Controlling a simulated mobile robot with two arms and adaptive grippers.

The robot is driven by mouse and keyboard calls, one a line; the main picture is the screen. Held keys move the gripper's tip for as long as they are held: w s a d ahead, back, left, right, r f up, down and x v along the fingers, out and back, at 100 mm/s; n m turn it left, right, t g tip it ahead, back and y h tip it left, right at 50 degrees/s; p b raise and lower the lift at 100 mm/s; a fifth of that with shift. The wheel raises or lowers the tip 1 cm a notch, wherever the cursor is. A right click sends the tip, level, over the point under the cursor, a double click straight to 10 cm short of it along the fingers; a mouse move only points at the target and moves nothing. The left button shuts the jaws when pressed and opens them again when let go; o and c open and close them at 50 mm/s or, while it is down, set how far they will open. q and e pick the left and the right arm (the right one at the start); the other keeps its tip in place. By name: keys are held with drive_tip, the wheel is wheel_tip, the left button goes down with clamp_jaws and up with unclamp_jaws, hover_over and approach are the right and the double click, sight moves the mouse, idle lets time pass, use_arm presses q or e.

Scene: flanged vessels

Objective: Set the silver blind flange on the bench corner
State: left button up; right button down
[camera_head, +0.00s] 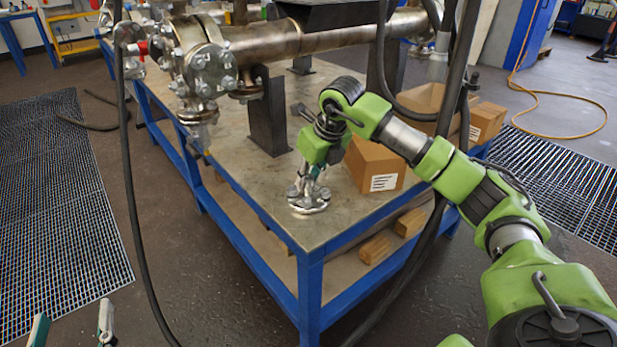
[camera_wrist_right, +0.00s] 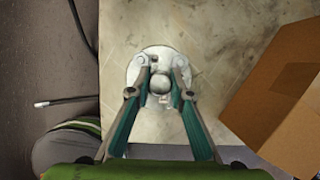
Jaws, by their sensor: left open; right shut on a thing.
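The silver blind flange (camera_head: 309,205) is a round metal disc with bolts and a central knob. It is at the near corner of the bench top (camera_head: 335,222), lying flat on it or just above it; I cannot tell which. It also shows in the right wrist view (camera_wrist_right: 149,58), over the bench surface. My right gripper (camera_head: 309,180) points down from above, with its fingers closed on the flange's knob; its fingertips also show in the right wrist view (camera_wrist_right: 161,83). My left gripper (camera_head: 72,325) is open and empty over the floor at the bottom left.
A cardboard box (camera_head: 374,166) stands on the bench right of the flange, with more boxes behind. A black support (camera_head: 268,120) and a large flanged pipe (camera_head: 285,42) stand behind. Black hoses hang in front of the bench. Bare bench lies left of the flange.

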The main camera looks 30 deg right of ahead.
use_arm(q)
drive_tip(key=shift+r, duration=0.2)
use_arm(e)
drive_tip(key=shift+r, duration=0.1)
drive_tip(key=c, duration=1.8)
unclamp_jaws()
use_arm(q)
drive_tip(key=shift+r, duration=0.15)
use_arm(e)
drive_tip(key=shift+o, duration=0.2)
drive_tip(key=o, duration=0.5)
drive_tip(key=shift+s+f, duration=0.1)
drive_tip(key=shift+f, duration=0.1)
